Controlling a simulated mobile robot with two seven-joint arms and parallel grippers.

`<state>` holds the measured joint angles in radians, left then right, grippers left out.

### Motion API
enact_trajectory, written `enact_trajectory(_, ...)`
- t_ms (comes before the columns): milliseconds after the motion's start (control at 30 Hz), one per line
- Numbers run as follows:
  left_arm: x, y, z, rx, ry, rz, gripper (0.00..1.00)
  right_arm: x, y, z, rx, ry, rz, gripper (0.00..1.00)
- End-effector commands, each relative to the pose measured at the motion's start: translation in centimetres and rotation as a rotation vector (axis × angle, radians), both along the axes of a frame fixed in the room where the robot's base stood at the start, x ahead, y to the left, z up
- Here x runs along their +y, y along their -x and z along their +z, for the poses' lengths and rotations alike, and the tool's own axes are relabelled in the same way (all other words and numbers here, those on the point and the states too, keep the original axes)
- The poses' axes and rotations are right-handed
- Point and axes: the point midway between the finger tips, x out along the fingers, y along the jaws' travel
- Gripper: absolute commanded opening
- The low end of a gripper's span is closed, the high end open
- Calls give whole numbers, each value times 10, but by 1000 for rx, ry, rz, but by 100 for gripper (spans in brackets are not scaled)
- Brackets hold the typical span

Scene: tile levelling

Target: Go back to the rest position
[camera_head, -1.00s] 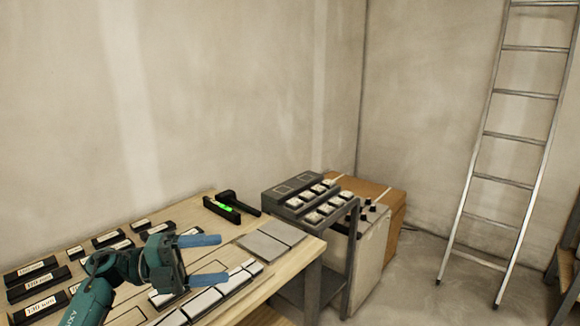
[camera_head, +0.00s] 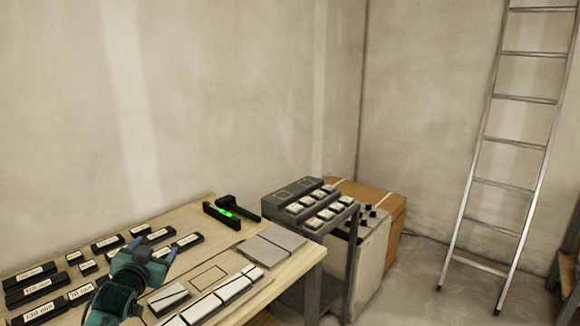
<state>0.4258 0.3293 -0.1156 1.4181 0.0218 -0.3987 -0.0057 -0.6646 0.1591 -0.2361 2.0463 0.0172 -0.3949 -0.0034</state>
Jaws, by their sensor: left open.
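My left gripper (camera_head: 150,250) is open and empty above the left part of the wooden workbench (camera_head: 300,262), with its blue fingers pointing away toward the labelled black blocks (camera_head: 107,244). Grey and white tiles lie along the bench's front right, among them a flat grey tile (camera_head: 262,252). A rectangle outline (camera_head: 208,277) is drawn on bare wood. A black level with a green vial (camera_head: 227,213) lies at the back of the bench. My right gripper is not in view.
A dark rack with several small white-topped pieces (camera_head: 318,207) stands right of the bench. Behind it are a pale cabinet (camera_head: 370,252) and a brown box (camera_head: 393,207). A metal ladder (camera_head: 510,150) leans on the wall. The floor between is clear.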

Motion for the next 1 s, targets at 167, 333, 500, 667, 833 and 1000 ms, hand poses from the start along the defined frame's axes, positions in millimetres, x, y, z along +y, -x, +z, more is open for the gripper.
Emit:
enact_trajectory(167, -40, 52, -69, 91, 23, -64, 72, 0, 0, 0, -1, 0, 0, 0)
enact_trajectory(333, -88, 131, -139, 208, 75, -135, 72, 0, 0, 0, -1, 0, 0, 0)
enact_trajectory(500, -138, 237, -191, 340, 163, -197, 72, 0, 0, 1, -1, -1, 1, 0)
enact_trajectory(667, -169, 319, -208, 437, 245, -222, 72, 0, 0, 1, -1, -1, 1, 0)
enact_trajectory(833, -184, 363, -209, 489, 293, -228, 72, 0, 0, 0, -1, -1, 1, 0)
enact_trajectory(1000, -186, 369, -209, 497, 301, -228, 72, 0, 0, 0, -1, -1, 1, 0)
